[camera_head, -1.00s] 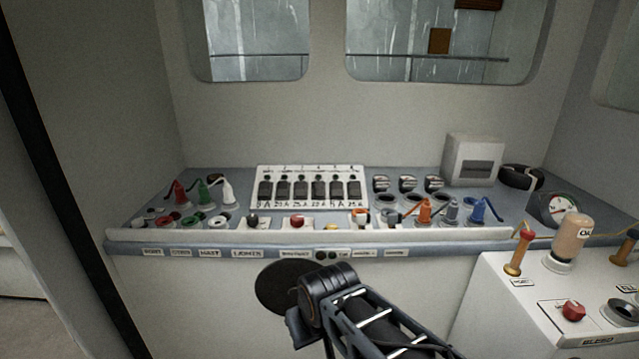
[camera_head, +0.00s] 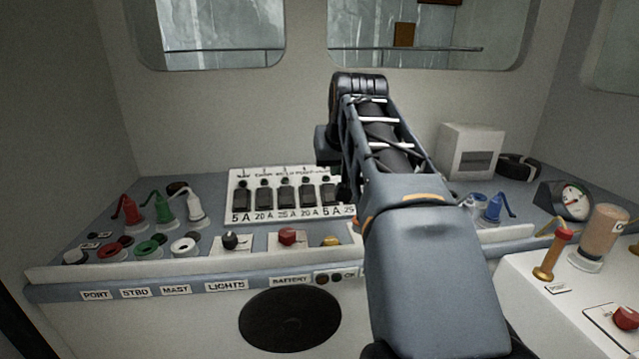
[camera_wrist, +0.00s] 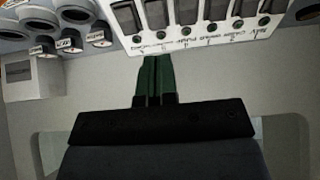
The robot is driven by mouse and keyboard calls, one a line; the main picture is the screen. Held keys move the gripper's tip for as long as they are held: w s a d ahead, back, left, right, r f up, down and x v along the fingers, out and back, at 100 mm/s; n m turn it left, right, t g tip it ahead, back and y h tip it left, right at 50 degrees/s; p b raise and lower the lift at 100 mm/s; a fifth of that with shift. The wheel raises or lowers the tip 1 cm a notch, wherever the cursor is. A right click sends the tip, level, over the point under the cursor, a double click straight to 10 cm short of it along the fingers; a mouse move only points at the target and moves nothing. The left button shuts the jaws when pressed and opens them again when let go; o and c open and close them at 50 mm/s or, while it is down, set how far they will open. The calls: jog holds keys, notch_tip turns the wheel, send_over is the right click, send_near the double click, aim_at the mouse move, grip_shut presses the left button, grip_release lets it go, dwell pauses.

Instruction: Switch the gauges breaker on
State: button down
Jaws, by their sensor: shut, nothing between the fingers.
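The breaker panel (camera_head: 240,212) is a white plate with a row of black breakers and amp labels, on the counter in the head view. Its right end is hidden by my arm. In the wrist view the panel (camera_wrist: 215,38) shows upside down along the top, with small names and round studs by the breakers. I cannot read for sure which one is gauges, nor which breakers are on. My gripper (camera_wrist: 151,62) has green fingers, shut and empty. The tips appear near the panel's label edge, by the leftmost breakers of that view. Contact cannot be told.
Red, green and white plugs with sockets (camera_head: 163,208) stand left of the panel. A red battery knob (camera_head: 287,237) and a black lights knob (camera_head: 230,240) sit in front. A white box (camera_head: 468,152) and a gauge (camera_head: 572,200) are at the right. The wall with windows is behind.

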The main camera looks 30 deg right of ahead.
aim_at(329, 188)
jog(key=shift+w+d+r, duration=0.15)
jog(key=shift+d+r, duration=0.25)
jog(key=shift+r, duration=0.15)
jog(key=shift+f, duration=0.1)
jog(key=x, duration=1.2)
jog(key=shift+w+d+r+p, duration=0.2)
jog(key=shift+w+d+p, duration=0.1)
jog(key=shift+w, duration=0.15)
jog(key=shift+w+d+f, duration=0.25)
jog(key=shift+w+f, duration=0.15)
jog(key=shift+w, duration=0.15)
